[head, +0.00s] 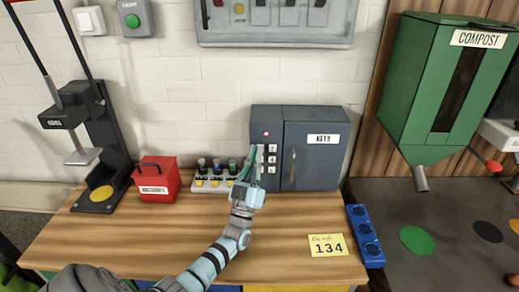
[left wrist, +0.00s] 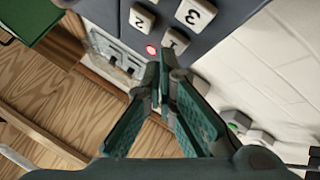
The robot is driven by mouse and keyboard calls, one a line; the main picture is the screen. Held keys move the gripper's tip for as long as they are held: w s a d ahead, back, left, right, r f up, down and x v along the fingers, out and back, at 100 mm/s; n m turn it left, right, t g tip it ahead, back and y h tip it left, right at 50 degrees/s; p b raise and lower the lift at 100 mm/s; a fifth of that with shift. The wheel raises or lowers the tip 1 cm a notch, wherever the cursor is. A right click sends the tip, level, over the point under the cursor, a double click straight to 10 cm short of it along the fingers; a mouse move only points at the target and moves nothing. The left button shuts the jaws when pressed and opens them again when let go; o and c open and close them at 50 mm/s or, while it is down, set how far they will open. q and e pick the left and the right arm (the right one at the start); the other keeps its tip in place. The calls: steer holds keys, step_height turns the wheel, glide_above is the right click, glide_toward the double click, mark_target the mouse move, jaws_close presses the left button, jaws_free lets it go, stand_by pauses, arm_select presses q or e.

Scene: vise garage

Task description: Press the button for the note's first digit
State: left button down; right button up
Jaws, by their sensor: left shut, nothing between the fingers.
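The note (head: 328,245), a yellow paper reading 134, lies on the front right of the wooden bench. The grey-blue key box (head: 318,160) stands against the wall, with white number buttons (head: 272,148) on its left front. In the left wrist view, button 1 (left wrist: 177,38) is just beyond my fingertips and partly hidden by them; button 2 (left wrist: 142,18) and button 3 (left wrist: 196,12) show clearly. My left gripper (head: 254,154) is shut and empty, its tips close to the keypad; it also shows in the left wrist view (left wrist: 163,62). I cannot tell whether the tips touch button 1.
A red light (left wrist: 151,50) shows near the buttons. A rack of small bottles (head: 205,184) and a red box (head: 157,180) stand left of my gripper. A black press (head: 97,130) is farther left, and a blue tray (head: 358,215) lies at the bench's right edge.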

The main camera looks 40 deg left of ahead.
arm_select(q)
steer(key=shift+w+a+b, duration=0.25)
steer(key=shift+w+b, duration=0.05)
steer(key=shift+w, duration=0.05)
stand_by(0.3)
stand_by(0.4)
steer(key=shift+s+d+p, duration=0.55)
steer(key=shift+s+p, duration=0.1)
steer(key=shift+s, duration=0.1)
steer(key=s+d+p, duration=0.1)
steer(key=s, duration=0.1)
steer(key=s+d+p, duration=0.2)
steer(key=shift+a, duration=0.1)
stand_by(0.9)
